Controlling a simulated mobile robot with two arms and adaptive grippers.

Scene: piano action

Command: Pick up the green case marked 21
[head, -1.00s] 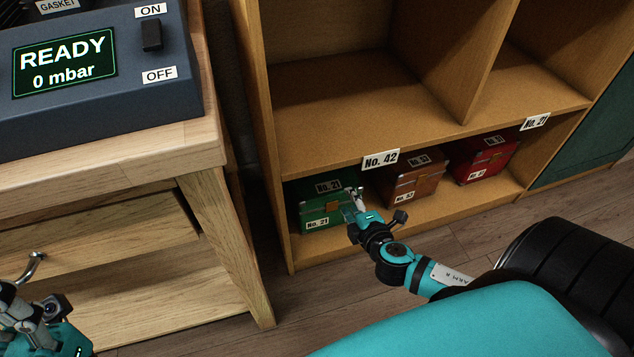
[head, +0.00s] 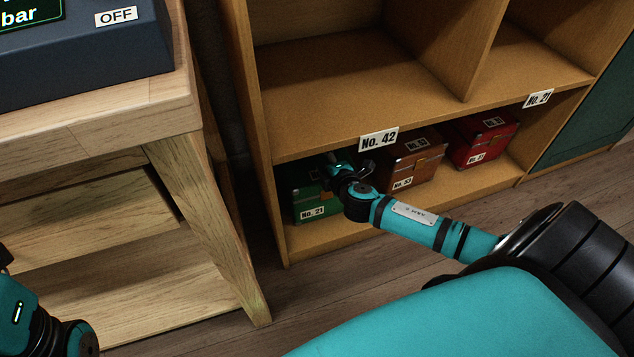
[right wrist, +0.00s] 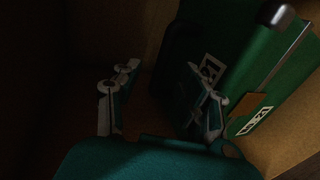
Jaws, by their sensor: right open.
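The green case (head: 306,194) marked No. 21 stands in the lower left compartment of the shelf, partly hidden behind my right gripper (head: 334,166). In the right wrist view the green case (right wrist: 240,72) fills the right side, with a handle along it and white labels. My right gripper (right wrist: 164,98) is open there, its fingers wide apart. One finger overlaps the case in the picture; the other is over dark space left of it. Whether any finger touches the case cannot be told. My left gripper's fingers are out of the picture; only part of that arm shows at lower left.
A brown case (head: 412,165) and a red case (head: 480,142) stand to the right on the same shelf (head: 345,232). The shelf board above bears a No. 42 label (head: 378,140). A wooden workbench (head: 205,190) stands at left. The compartment is dim in the wrist view.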

